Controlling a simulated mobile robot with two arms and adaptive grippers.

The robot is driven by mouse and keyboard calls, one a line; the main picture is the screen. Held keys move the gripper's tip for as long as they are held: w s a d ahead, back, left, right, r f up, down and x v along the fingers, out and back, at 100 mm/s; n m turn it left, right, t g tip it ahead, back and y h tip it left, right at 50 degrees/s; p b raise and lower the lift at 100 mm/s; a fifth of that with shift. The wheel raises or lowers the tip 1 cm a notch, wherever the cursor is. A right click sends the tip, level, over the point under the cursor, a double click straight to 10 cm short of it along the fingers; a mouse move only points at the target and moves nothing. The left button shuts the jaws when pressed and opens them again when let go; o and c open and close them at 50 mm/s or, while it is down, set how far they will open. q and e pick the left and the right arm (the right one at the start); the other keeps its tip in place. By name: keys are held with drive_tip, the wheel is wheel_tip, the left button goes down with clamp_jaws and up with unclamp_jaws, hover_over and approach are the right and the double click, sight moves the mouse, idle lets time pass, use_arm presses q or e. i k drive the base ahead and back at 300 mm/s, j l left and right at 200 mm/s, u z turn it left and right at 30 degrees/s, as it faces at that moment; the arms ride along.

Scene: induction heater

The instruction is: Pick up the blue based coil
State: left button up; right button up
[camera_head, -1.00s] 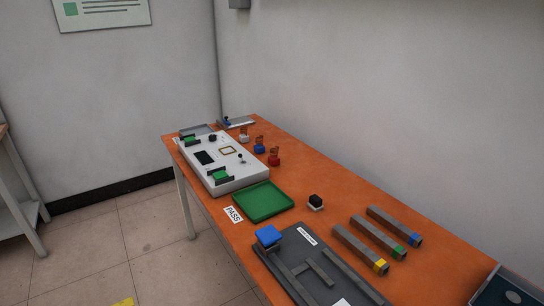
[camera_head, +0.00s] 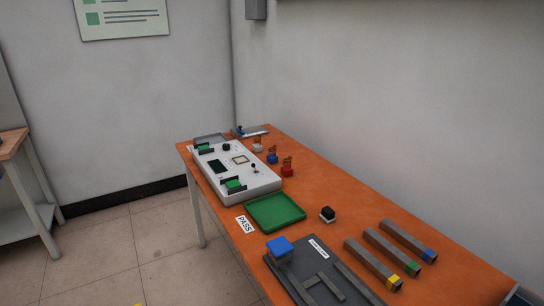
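The blue based coil (camera_head: 272,155) stands upright on the orange table, a copper coil on a small blue base. It is between the white based coil (camera_head: 257,146), farther back, and the red based coil (camera_head: 287,168), nearer. All three are to the right of the white heater unit (camera_head: 262,184). Neither of my grippers shows in the head view.
A green tray (camera_head: 301,213) lies in front of the heater unit, with a black-topped block (camera_head: 327,214) to its right. A dark fixture (camera_head: 300,261) with a blue block (camera_head: 280,246) and several grey bars (camera_head: 372,263) occupy the near table. A side table (camera_head: 12,143) stands at left.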

sight(272, 158)
drive_tip(key=i+j+z, duration=0.1)
drive_tip(key=j, duration=0.25)
drive_tip(key=i+j+z, duration=0.1)
drive_tip(key=j, duration=0.3)
drive_tip(key=i+j+z, duration=0.1)
drive_tip(key=j, duration=0.3)
drive_tip(key=i+j+z, duration=0.1)
drive_tip(key=j, duration=0.3)
drive_tip(key=i, duration=0.05)
